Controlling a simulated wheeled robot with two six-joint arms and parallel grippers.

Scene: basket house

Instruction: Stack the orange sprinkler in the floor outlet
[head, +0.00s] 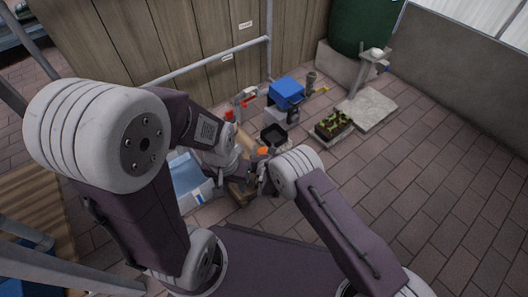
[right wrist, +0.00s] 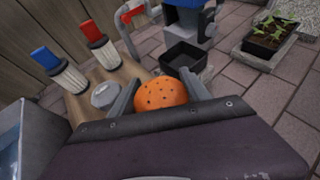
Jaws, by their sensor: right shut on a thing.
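The orange sprinkler (right wrist: 161,94) is a round dome with small dark holes. In the right wrist view it sits between the fingers of my right gripper (right wrist: 158,98), which is shut on it. In the head view the sprinkler (head: 263,151) is a small orange spot by that gripper (head: 263,170). My left gripper (head: 240,189) is lower, over the wooden surface; its fingers are too small and covered to read. A black, open, square basin (head: 273,135), also in the right wrist view (right wrist: 184,61), lies just beyond the sprinkler. I cannot tell whether it is the floor outlet.
A blue-topped unit (head: 286,93) stands behind the basin, and a planter (head: 333,125) to the right. A blue tub (head: 187,178) is at left. Paving at right is clear.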

